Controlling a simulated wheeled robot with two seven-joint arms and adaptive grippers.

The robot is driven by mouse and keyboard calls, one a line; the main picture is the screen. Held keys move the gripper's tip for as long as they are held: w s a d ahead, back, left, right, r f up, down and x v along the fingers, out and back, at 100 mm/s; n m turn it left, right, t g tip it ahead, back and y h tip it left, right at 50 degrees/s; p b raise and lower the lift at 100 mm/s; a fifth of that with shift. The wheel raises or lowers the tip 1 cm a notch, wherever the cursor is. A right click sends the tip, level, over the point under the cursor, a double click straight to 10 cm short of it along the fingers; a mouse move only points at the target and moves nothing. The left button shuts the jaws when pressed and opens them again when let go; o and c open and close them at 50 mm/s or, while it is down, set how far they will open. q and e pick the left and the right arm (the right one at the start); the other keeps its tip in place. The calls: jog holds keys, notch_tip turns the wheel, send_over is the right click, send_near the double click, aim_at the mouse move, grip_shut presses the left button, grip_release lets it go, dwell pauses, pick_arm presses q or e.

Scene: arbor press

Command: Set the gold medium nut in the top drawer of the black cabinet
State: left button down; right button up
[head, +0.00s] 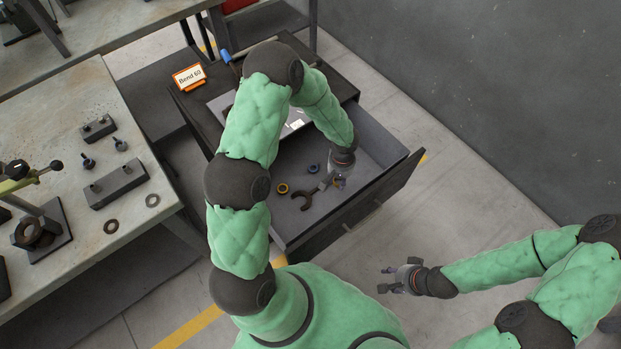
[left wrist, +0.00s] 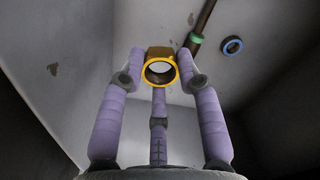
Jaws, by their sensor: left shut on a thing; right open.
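The black cabinet (head: 187,113) stands at the upper middle, its top drawer (head: 378,150) pulled open. My left gripper (head: 339,181) reaches down into this drawer. In the left wrist view my left gripper (left wrist: 159,82) is shut on the gold medium nut (left wrist: 174,73), a gold-rimmed ring between its fingertips. In the head view the held nut is hidden. I cannot tell whether it touches the drawer floor. A second yellow-rimmed ring (head: 283,188) lies in the drawer, apart from my gripper. My right gripper (head: 389,281) is open and empty, outside the drawer.
A blue ring (head: 314,168) and a dark fork-ended tool (head: 304,200) lie in the drawer. The blue ring (left wrist: 232,46) and a green-banded brown handle (left wrist: 206,20) show in the wrist view. The workbench (head: 85,145) with press parts is at left.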

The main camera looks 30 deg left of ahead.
pick_arm(q)
jog(key=f, duration=0.1)
jog(key=b, duration=0.3)
send_over(358, 178)
jog(key=f, duration=0.9)
jog(key=shift+s+f, duration=0.15)
jog(key=shift+s, duration=0.1)
jog(key=shift+w+f+b, duration=0.15)
jog(key=shift+f+b, duration=0.15)
jog(key=shift+b, duration=0.05)
jog(key=shift+w+f+b, duration=0.15)
jog(key=shift+f+b, duration=0.3)
jog(key=shift+f, duration=1.15)
jog(key=shift+f, duration=0.2)
jog(key=c, duration=0.9)
grip_release()
jog(key=shift+r, duration=0.1)
jog(key=shift+o, duration=0.2)
